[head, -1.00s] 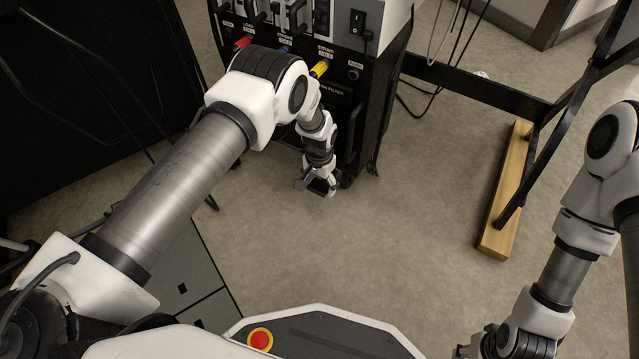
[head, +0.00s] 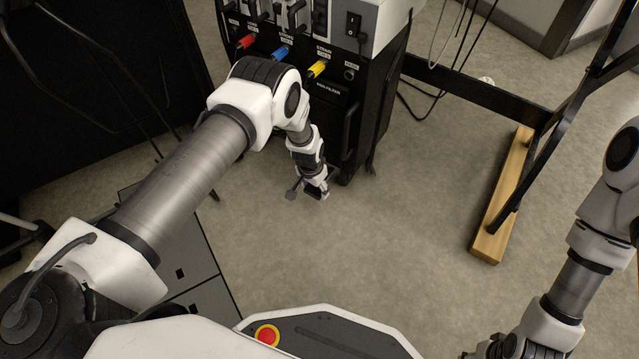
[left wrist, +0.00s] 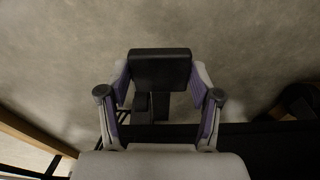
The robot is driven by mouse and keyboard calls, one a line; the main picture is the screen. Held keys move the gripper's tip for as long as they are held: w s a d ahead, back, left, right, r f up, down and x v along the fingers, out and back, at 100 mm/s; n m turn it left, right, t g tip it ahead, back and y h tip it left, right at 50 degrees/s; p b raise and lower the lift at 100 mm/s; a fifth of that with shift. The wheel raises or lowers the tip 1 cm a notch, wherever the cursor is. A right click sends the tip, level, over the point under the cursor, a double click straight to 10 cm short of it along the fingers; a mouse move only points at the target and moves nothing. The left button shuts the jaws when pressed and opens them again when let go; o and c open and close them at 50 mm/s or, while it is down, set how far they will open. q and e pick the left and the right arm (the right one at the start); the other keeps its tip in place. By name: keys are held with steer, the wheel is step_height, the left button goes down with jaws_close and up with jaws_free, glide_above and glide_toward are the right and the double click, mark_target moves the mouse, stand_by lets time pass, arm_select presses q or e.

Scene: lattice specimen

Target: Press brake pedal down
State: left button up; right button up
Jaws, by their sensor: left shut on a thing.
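My left gripper (head: 311,190) is low near the floor, at the front lower corner of the black cabinet (head: 360,120). In the left wrist view the two fingers of the left gripper (left wrist: 160,78) stand on either side of a black, flat-faced block, which looks like the brake pedal (left wrist: 160,66), and are shut on it. Darker parts show just below the block. In the head view the pedal is too small and too covered to make out clearly. My right gripper (head: 484,352) is cut off at the bottom edge, and its fingers cannot be read.
The cabinet has red, blue and yellow connectors (head: 317,69), a power switch (head: 353,24) and a side handle (head: 347,130). A black frame on a wooden foot (head: 502,195) stands to the right. Black cables hang behind the cabinet. The grey floor (head: 400,240) between is clear.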

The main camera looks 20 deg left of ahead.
arm_select(q)
steer(key=shift+s+f+b, duration=0.2)
steer(key=shift+f, duration=0.45)
steer(key=shift+s+f+b, duration=0.2)
steer(key=shift+f, duration=0.4)
steer(key=shift+s, duration=0.1)
steer(key=o, duration=1.7)
steer(key=shift+a+f, duration=0.1)
steer(key=shift+w+r, duration=0.2)
steer(key=shift+r, duration=0.3)
steer(key=r, duration=0.3)
steer(key=s+r, duration=0.1)
steer(key=r, duration=0.7)
steer(key=shift+s+a+r, duration=0.1)
steer(key=shift+s+a, duration=0.05)
steer(key=shift+s, duration=0.15)
